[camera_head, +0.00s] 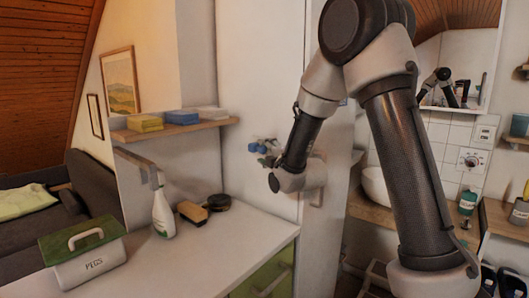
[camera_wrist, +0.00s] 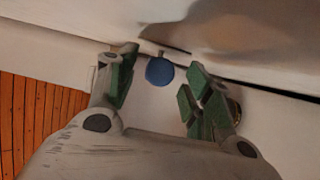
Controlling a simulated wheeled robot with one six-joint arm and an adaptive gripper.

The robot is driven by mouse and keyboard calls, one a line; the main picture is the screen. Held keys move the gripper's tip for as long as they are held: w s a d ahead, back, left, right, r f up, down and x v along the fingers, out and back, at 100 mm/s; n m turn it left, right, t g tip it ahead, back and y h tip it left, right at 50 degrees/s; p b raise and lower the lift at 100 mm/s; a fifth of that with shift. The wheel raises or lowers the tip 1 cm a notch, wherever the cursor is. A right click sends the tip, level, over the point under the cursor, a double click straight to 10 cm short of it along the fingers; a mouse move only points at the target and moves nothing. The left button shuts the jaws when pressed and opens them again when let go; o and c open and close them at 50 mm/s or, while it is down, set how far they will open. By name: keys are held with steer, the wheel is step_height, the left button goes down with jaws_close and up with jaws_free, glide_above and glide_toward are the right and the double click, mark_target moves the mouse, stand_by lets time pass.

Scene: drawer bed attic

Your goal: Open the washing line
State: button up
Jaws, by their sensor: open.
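A round blue knob (camera_wrist: 159,72) shows in the wrist view against a pale surface, close to a dark seam. My gripper (camera_wrist: 163,62) is open, with green-padded fingers on either side of the knob in the picture. Whether the fingers reach as far as the knob, I cannot tell. In the head view my gripper (camera_head: 267,153) is small and partly hidden by my wrist, near the white wall panel. A small blue part (camera_head: 254,147) shows by its fingertips there. No stretched line is visible.
A white counter (camera_head: 215,238) holds a spray bottle (camera_head: 163,211), a brush (camera_head: 192,212), a round dark tin (camera_head: 217,202) and a green-lidded box (camera_head: 85,258). A shelf (camera_head: 170,130) with folded cloths is on the wall. A basin (camera_head: 377,186) stands at the right.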

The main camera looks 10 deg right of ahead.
steer(key=shift+w+a, duration=0.15)
steer(key=shift+w, duration=0.5)
